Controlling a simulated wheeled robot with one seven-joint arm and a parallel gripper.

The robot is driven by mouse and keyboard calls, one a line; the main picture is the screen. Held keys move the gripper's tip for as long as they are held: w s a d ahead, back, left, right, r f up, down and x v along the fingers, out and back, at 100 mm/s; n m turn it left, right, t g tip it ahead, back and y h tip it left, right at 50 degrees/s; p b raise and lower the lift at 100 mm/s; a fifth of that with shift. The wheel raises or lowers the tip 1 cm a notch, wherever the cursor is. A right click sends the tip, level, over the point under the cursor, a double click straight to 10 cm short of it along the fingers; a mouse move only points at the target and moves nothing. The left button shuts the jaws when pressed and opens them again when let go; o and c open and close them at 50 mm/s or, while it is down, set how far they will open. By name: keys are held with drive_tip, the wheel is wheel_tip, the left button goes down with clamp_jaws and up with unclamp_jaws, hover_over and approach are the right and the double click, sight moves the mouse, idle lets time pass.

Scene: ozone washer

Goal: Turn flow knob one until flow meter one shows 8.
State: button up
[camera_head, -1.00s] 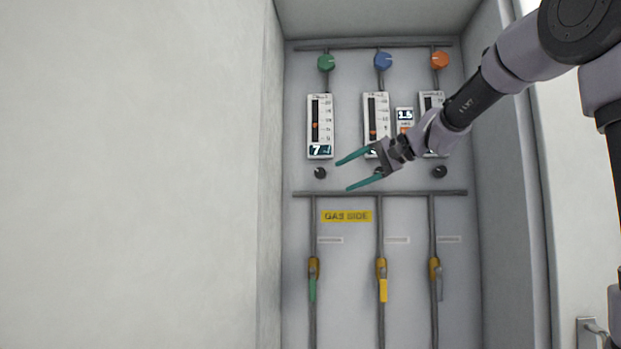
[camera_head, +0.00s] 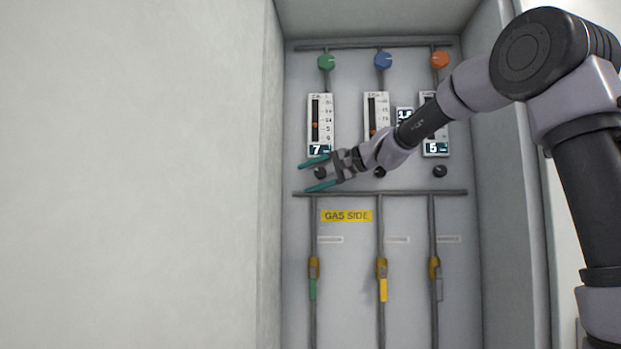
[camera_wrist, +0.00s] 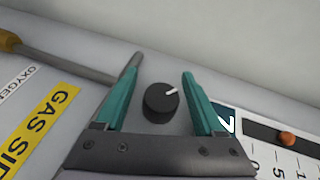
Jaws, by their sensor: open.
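Flow knob one is the small black knob (camera_head: 320,173) under the leftmost flow meter (camera_head: 320,122), whose display reads 7. In the wrist view the knob (camera_wrist: 161,99) has a white pointer mark and lies between my two teal fingers, with a gap on each side. My gripper (camera_head: 314,173) is open around the knob; no contact shows. The wrist view also shows part of the meter (camera_wrist: 285,157) with its orange float at the right.
Two more meters stand to the right, the middle one (camera_head: 374,112) partly behind my arm, the right one (camera_head: 436,149) reading 5. Their black knobs (camera_head: 440,171) sit below. A horizontal pipe (camera_head: 400,192) runs just under the knobs. Valves (camera_head: 314,268) hang lower.

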drive_tip(key=shift+a, duration=0.1)
drive_tip(key=shift+c, duration=0.3)
clamp_jaws()
drive_tip(key=shift+r+m+t+y, duration=0.25)
drive_tip(key=shift+m+t+y, duration=0.15)
drive_tip(key=shift+y, duration=0.7)
drive_tip(key=shift+o, duration=0.3)
unclamp_jaws()
drive_tip(key=v, duration=1)
drive_tip(key=shift+s+d, duration=0.2)
drive_tip(key=shift+d, duration=0.2)
